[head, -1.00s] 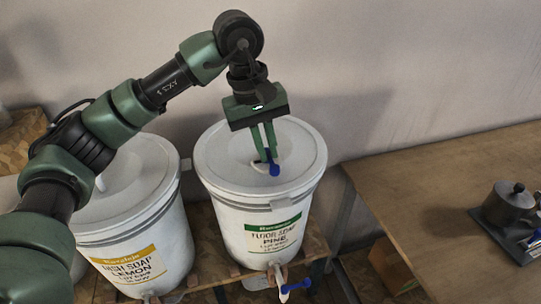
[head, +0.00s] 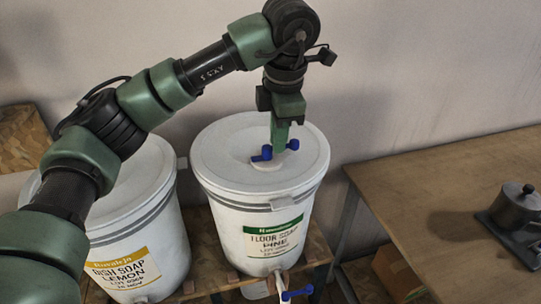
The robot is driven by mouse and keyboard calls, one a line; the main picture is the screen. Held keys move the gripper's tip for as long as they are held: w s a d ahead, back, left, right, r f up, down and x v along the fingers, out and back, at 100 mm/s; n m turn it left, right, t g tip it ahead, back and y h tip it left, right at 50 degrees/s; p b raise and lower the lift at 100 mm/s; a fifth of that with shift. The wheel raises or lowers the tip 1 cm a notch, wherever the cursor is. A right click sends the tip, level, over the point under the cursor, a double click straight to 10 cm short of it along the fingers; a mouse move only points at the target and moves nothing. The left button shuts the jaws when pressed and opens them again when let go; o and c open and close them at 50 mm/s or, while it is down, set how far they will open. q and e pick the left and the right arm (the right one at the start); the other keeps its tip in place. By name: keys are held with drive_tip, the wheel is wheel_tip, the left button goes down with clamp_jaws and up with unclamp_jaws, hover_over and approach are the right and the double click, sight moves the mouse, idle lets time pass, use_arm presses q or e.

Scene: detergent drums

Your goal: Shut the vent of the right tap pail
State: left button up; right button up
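The right tap pail (head: 222,222) is white, with a flat lid and a green "Floor Soap Pine" label. On its lid is a vent with a white base (head: 266,166) and a blue handle (head: 267,153). The handle now lies roughly left to right, with a blue end showing on each side of my fingers. My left gripper (head: 280,150) points straight down over the vent and is seen edge-on. Its fingers appear shut on the handle, but they hide its middle. My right gripper is not in view.
Low on the right pail is a tap with a blue lever (head: 296,294). A "Dish Soap Lemon" pail (head: 170,235) stands close on the left, partly behind my arm. A wooden table (head: 425,195) on the right carries a dark metal pot (head: 515,205).

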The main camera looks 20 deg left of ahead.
use_arm(q)
drive_tip(key=o, duration=0.4)
drive_tip(key=shift+w, duration=0.15)
drive_tip(key=shift+o, duration=0.2)
drive_tip(key=o, duration=0.3)
drive_tip(key=shift+o, duration=0.2)
